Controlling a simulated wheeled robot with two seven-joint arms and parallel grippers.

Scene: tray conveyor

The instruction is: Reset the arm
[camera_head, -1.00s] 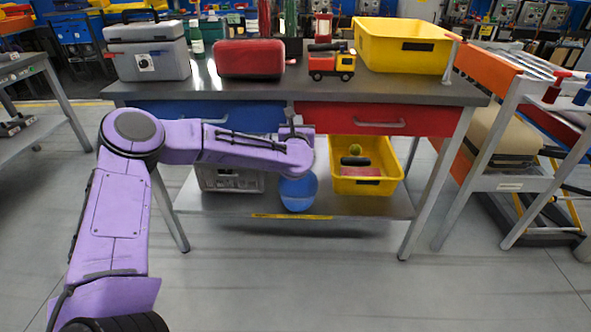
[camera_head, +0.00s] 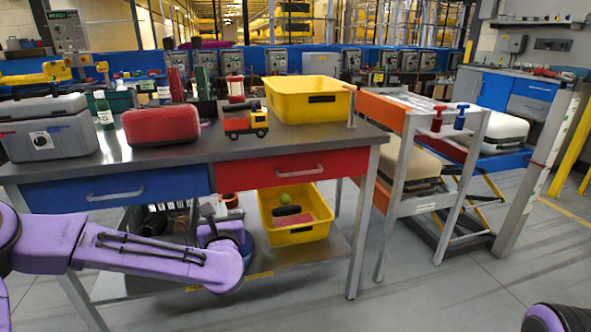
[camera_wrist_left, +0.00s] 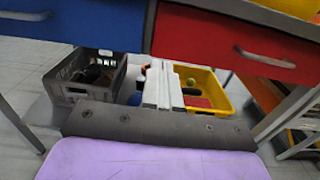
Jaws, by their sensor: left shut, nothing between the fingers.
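My purple left arm comes in from the left in the head view. Its gripper (camera_head: 213,212) is at the front of the workbench, below the blue drawer (camera_head: 115,187) and left of the yellow lower bin (camera_head: 318,231). In the left wrist view the gripper's fingers (camera_wrist_left: 162,84) are together and empty, between a grey crate (camera_wrist_left: 84,75) and the yellow bin. A blue round object (camera_head: 247,247) is mostly hidden behind the arm. My right gripper is out of view; only a purple piece of my own body shows at the bottom right.
The workbench top (camera_head: 225,149) holds a grey toolbox (camera_head: 48,135), red case (camera_head: 161,125), toy truck (camera_head: 245,124) and yellow bin (camera_head: 308,103). The red drawer (camera_head: 268,171) is shut. A rack with suitcases (camera_head: 500,133) stands right. The floor at front is clear.

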